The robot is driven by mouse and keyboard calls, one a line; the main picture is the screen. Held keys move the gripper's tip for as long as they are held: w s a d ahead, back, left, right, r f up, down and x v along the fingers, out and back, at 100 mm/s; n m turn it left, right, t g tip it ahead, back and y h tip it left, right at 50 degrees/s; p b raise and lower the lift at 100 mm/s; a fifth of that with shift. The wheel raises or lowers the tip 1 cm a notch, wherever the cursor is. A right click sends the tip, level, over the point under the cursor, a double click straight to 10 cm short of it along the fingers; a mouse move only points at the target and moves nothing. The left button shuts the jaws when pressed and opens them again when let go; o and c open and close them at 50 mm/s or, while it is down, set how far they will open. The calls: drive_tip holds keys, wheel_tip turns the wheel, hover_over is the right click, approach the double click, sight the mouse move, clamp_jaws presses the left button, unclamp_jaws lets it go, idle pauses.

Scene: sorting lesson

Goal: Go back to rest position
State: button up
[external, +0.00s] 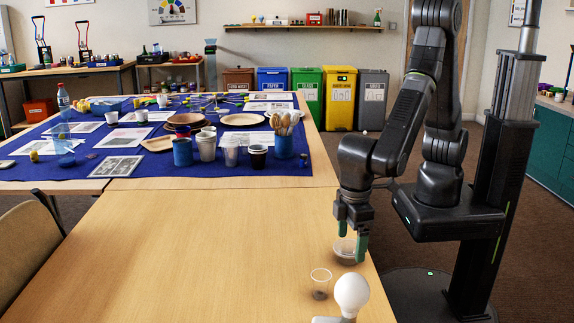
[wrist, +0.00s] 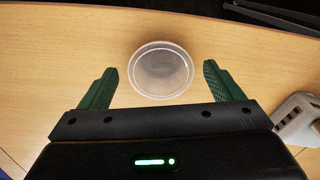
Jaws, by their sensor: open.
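My gripper (external: 352,240) points down over the right edge of the light wooden table (external: 200,250) in the external view. Its green fingers are spread apart in the wrist view (wrist: 159,69). A clear, round plastic cup (external: 345,250) sits below and between the fingers in the external view. In the wrist view, a round translucent cup (wrist: 161,88) shows between the fingertips, with a gap on both sides. Nothing is held. I cannot tell exactly how high the fingers are above the tabletop.
A second clear cup (external: 320,284) and a white bulb (external: 351,294) stand nearby. A white slotted object (wrist: 297,120) is at the right in the wrist view. Cups and plates crowd the blue cloth (external: 290,180). Colored bins (external: 340,95) stand behind. The near table's left is clear.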

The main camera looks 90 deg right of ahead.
drive_tip(key=shift+r, duration=0.55)
drive_tip(key=shift+f, duration=0.15)
